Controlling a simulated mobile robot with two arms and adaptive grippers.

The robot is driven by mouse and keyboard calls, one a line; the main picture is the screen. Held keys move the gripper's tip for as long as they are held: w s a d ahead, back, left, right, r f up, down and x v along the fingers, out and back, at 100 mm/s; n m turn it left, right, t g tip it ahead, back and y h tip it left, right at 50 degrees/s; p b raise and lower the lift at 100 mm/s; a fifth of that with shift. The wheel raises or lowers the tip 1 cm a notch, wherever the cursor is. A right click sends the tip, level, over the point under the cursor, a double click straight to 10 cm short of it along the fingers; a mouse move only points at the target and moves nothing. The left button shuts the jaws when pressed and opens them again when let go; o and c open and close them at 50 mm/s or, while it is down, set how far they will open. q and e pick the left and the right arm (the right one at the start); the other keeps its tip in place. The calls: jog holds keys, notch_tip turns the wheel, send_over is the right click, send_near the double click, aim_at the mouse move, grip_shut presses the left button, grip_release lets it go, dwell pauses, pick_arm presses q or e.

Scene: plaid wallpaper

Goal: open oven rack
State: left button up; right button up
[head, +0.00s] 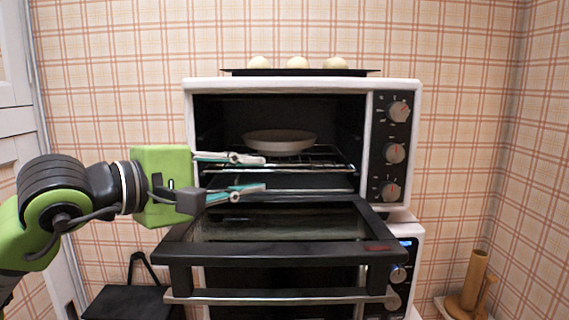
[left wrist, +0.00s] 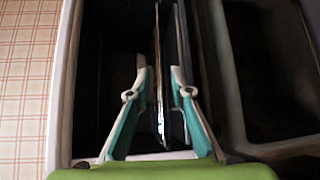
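The oven (head: 402,85) is white with its dark glass door (head: 280,228) lowered open. Its wire rack (head: 335,160) is inside the cavity, and a shallow pale dish (head: 280,136) sits on it. My left gripper (head: 258,174) is at the left of the oven mouth, above the open door, with one finger above the other. Its fingers are apart at the level of the rack's front. In the left wrist view the open fingers (left wrist: 160,80) have thin, edge-on rack parts (left wrist: 160,110) between them; contact cannot be told. My right gripper is not in view.
A dark tray (head: 300,72) with three pale dough balls rests on top of the oven. A second appliance (head: 405,228) stands below. A black object (head: 130,300) is at lower left, and a wooden holder (head: 472,285) at right.

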aim_at(282, 171)
pick_arm(q)
jog(key=p+x, duration=0.2)
jog(key=x, duration=0.5)
jog(key=shift+w+d+r, duration=0.1)
jog(key=shift+w+d, duration=0.05)
jog(key=shift+d, duration=0.05)
jog(key=shift+w+d, duration=0.3)
jog(key=shift+w, duration=0.05)
grip_shut()
